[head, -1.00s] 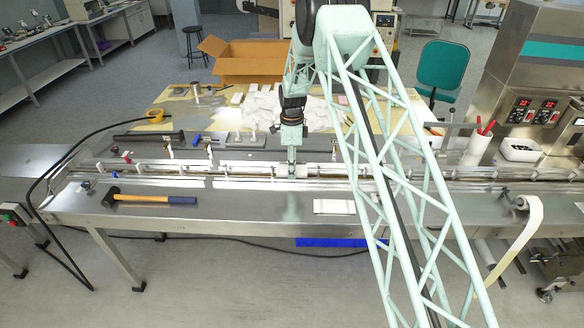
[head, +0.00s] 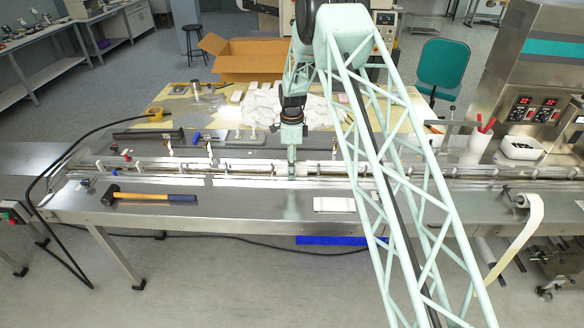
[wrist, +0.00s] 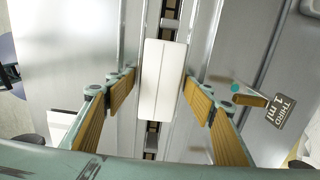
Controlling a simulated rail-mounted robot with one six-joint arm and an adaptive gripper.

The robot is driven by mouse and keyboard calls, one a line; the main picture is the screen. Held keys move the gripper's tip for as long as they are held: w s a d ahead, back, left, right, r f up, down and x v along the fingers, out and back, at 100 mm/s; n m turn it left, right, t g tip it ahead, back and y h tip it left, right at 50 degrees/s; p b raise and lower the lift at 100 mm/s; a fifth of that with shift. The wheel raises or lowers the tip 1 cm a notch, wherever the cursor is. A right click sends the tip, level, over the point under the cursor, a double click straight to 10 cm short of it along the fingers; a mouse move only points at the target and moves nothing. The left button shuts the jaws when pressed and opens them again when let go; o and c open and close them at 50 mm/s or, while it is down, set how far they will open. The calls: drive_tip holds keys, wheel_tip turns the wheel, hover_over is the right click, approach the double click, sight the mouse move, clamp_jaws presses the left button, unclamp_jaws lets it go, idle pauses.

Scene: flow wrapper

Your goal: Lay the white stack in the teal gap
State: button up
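A white stack (wrist: 163,80), long and flat-topped with a line down its middle, lies along the conveyor channel (wrist: 151,146) in the wrist view. My gripper (wrist: 161,84) is over the channel with one finger on each side of the stack. The fingers look spread, with a slim gap on the left; contact on the right is hard to judge. In the head view my gripper (head: 291,174) points down at the conveyor line (head: 235,168), and the stack is too small to make out clearly. I cannot make out a teal-marked gap.
Another white stack (head: 334,204) lies on the front steel ledge, right of my gripper. A hammer (head: 150,198) lies on that ledge to the left. A small sign (wrist: 280,108) stands beside the channel in the wrist view. The ledge between hammer and stack is clear.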

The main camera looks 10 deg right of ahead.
drive_tip(key=shift+r, duration=0.25)
wheel_tip(320, 180, up, 12)
drive_tip(key=shift+f, duration=0.2)
idle(0.7)
drive_tip(key=shift+r, duration=0.1)
idle(0.3)
